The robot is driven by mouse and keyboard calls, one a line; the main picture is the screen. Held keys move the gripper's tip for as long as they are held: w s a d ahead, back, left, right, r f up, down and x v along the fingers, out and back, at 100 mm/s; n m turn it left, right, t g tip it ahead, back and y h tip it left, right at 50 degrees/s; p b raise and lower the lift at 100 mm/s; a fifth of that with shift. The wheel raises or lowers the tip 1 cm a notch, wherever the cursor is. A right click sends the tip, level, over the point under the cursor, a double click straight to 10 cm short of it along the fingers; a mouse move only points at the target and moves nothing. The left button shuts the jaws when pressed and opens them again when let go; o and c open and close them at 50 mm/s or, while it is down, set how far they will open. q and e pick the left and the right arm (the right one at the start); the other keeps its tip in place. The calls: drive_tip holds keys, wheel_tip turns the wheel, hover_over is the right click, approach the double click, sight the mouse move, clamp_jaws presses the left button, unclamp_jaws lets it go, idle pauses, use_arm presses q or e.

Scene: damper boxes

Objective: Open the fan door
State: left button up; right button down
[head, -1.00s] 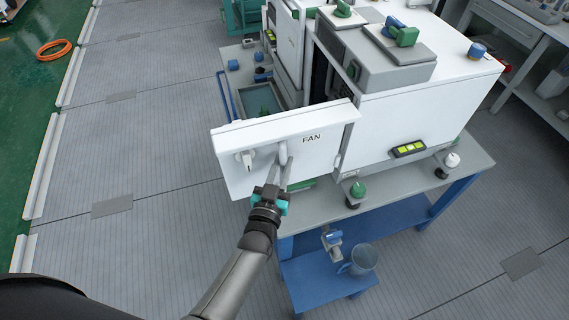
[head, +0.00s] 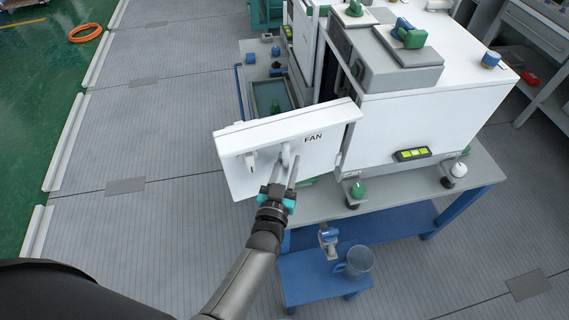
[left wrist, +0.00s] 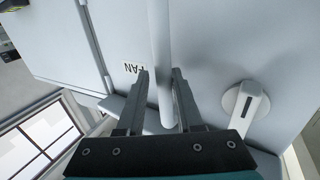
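The fan door (head: 310,158) is a white panel marked FAN, and it stands swung outward from the white cabinet (head: 430,115). Its pale bar handle (head: 286,153) is near the middle of its face; it also shows in the left wrist view (left wrist: 161,45). A grey-white lever knob (head: 251,160) sits left of it, seen larger in the left wrist view (left wrist: 245,104). My left gripper (head: 286,172) is at the handle. In the left wrist view its fingers (left wrist: 160,76) stand apart on both sides of the bar, with gaps visible. My right gripper is out of view.
The cabinet rests on a grey-topped blue bench (head: 410,190). A lower blue shelf (head: 320,285) holds a clear mug (head: 358,262) and a small blue-topped item (head: 328,240). Green-handled fittings (head: 409,35) top the cabinet. The floor left of the door is clear.

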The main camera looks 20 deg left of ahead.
use_arm(q)
drive_tip(key=shift+o, duration=1.4)
drive_tip(key=shift+w+d, duration=0.1)
drive_tip(key=shift+o, duration=0.2)
drive_tip(key=shift+a, duration=0.2)
drive_tip(key=shift+s+f, duration=0.15)
drive_tip(key=shift+s, duration=0.45)
drive_tip(key=s, duration=1.4)
drive_tip(key=shift+s+d, duration=0.15)
drive_tip(key=shift+d, duration=0.25)
